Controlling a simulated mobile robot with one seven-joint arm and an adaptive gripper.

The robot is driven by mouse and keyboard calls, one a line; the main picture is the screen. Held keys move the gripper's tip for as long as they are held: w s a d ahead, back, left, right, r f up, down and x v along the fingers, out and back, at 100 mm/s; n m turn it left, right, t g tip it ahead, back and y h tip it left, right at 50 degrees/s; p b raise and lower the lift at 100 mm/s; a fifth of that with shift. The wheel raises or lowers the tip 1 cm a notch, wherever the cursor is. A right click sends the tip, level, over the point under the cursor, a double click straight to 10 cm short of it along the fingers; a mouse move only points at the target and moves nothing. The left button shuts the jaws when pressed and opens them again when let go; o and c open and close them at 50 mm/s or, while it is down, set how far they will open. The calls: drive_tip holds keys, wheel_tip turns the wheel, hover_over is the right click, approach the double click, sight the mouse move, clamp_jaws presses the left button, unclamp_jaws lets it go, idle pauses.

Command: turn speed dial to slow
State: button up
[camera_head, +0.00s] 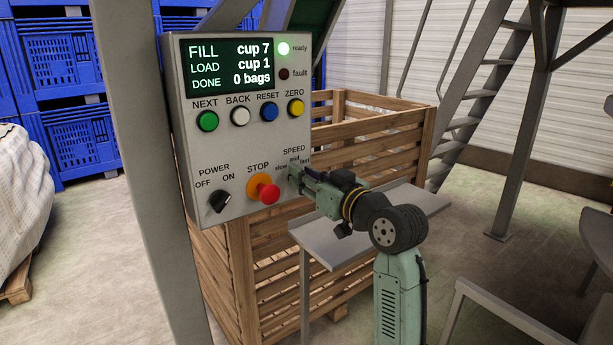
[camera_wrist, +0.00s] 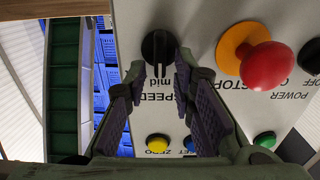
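The speed dial (camera_wrist: 158,46) is a black round knob on the grey control panel, with a pale pointer line turned towards the "mid" label in the wrist view. My gripper (camera_wrist: 161,66) reaches towards it with its two fingers parted, the tips on either side of the dial's lower part. I see a gap between fingers and knob; contact cannot be told. In the head view my gripper (camera_head: 298,178) is at the panel's lower right and hides the dial. The "slow", "mid" and "fast" labels show just above it there.
The red stop button (camera_head: 268,192) on its orange base is just left of my gripper. The black power switch (camera_head: 219,201) is further left. A wooden crate (camera_head: 238,262) stands behind.

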clamp_jaws()
drive_tip(key=shift+f+n+b, duration=0.1)
drive_tip(key=shift+n+b, duration=0.2)
drive_tip(key=shift+b, duration=0.2)
drive_tip(key=n+b, duration=0.5)
drive_tip(key=a+n+b, duration=0.1)
drive_tip(key=n+b, duration=0.2)
drive_tip(key=shift+s+f, duration=0.2)
drive_tip(key=shift+s, duration=0.15)
drive_tip(key=shift+n, duration=0.3)
drive_tip(key=shift+o, duration=1.1)
unclamp_jaws()
